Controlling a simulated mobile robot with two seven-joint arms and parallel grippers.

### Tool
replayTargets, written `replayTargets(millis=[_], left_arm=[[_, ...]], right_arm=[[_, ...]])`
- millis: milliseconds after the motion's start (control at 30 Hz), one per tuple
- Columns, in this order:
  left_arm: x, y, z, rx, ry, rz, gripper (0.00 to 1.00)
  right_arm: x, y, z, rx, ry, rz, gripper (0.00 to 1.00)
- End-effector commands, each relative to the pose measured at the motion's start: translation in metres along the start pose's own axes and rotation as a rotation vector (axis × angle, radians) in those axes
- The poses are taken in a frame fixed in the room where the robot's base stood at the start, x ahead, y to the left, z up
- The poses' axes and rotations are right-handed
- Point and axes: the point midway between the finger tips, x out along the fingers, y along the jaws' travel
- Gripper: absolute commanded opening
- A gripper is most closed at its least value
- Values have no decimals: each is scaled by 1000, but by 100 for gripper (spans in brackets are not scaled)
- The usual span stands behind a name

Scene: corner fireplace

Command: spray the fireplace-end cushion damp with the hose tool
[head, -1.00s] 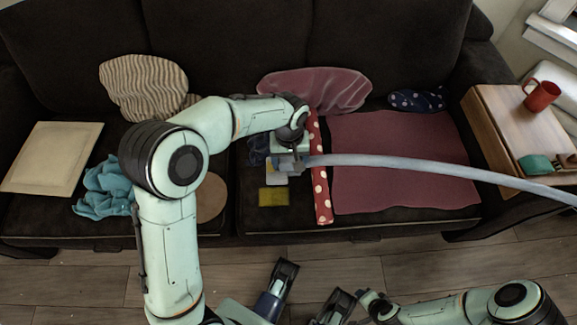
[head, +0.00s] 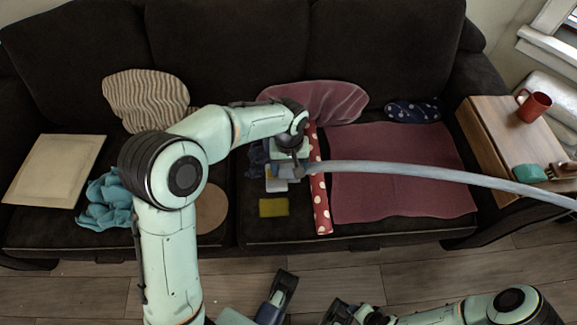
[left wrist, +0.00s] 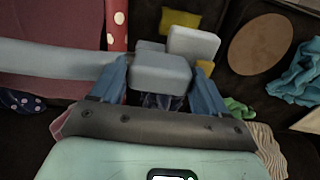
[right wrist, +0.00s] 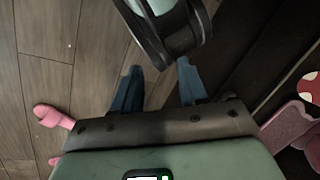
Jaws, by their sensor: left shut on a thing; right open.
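My left gripper (head: 288,168) is shut on the hose tool, over the middle of the sofa. Its grey block-like head (left wrist: 160,73) sits between the fingers in the left wrist view, and its pale blue-grey hose (head: 420,172) runs off to the right. Three cushions lie along the backrest: striped beige (head: 147,98) at left, dusty pink (head: 325,100) in the middle, navy dotted (head: 413,110) at right. No fireplace shows, so I cannot tell which cushion is at its end. No spray is visible. My right gripper (right wrist: 158,78) is open and empty above the floor.
On the sofa lie a cream board (head: 52,170), teal cloth (head: 105,204), round brown mat (head: 209,209), yellow sponge (head: 273,207), red dotted roll (head: 320,195) and maroon mat (head: 395,190). A red mug (head: 534,105) stands on the wooden armrest tray (head: 490,128). Pink slippers (right wrist: 50,116) lie on the floor.

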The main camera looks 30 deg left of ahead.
Motion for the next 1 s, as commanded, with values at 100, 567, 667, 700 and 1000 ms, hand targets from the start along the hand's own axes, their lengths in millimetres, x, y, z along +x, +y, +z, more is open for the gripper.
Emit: replayTargets(millis=[100,567,667,700,1000], left_arm=[[-10,0,0,0,1,1,50],[-38,0,0,0,1,0,50],[-44,0,0,0,1,0,50],[-49,0,0,0,1,1,50],[-70,0,0,1,1,0,50]], right_arm=[[-9,-3,10,-3,-28,-2,43],[-36,-12,47,-12,-136,-6,43],[-42,-14,54,-13,-158,-7,43],[-46,-14,55,-13,-162,-6,43],[-60,-15,61,-11,-186,0,43]])
